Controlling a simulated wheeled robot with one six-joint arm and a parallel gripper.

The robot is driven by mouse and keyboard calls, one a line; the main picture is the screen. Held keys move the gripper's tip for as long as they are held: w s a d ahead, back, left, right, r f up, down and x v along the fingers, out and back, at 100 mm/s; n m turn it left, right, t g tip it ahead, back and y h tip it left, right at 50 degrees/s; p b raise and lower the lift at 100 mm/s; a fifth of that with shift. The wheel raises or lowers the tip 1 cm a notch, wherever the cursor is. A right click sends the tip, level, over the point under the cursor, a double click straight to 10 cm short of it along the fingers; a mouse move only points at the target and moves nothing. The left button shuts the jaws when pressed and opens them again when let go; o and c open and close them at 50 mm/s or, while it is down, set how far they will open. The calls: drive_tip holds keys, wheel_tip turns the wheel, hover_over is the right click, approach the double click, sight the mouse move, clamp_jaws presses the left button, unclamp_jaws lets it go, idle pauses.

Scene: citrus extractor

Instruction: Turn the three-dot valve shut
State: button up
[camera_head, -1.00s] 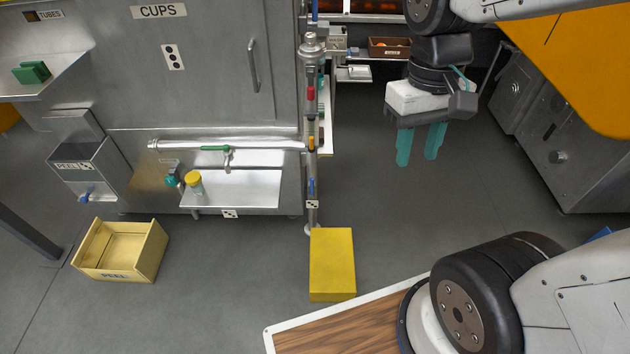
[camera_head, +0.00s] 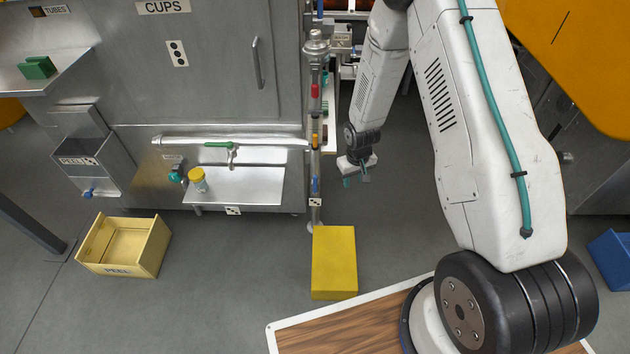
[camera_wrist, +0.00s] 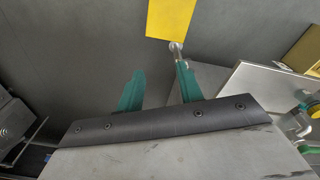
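A steel standpipe (camera_head: 315,120) rises beside the machine's right edge. It carries a red handle (camera_head: 315,90), an orange handle (camera_head: 315,138) and a blue handle (camera_head: 315,185). A small dotted tag (camera_head: 315,202) sits low on the pipe; its dots are too small to count surely. A green-handled valve (camera_head: 218,144) is on the horizontal pipe. I cannot tell which valve is the three-dot one. My gripper (camera_head: 357,180) is right of the standpipe, low down. In the wrist view its teal fingers (camera_wrist: 158,88) are apart with nothing between them; the pipe's lower end (camera_wrist: 176,46) shows beyond the right finger.
A yellow block (camera_head: 334,262) stands on the floor by the standpipe's foot, also in the wrist view (camera_wrist: 170,16). A PEEL crate (camera_head: 125,268) is on the floor at left. Floor right of the standpipe is clear.

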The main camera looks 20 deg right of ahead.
wheel_tip(320, 180, down, 15)
drive_tip(key=w+t, duration=0.3)
drive_tip(key=n+t+y, duration=0.2)
drive_tip(key=t+y, duration=0.3)
drive_tip(key=t, duration=0.8)
approach(316, 182)
drive_tip(key=w, duration=0.4)
drive_tip(key=x, duration=0.7)
drive_tip(key=shift+a+f, duration=0.1)
drive_tip(key=shift+a, duration=0.3)
drive_tip(key=shift+c, duration=0.4)
clamp_jaws()
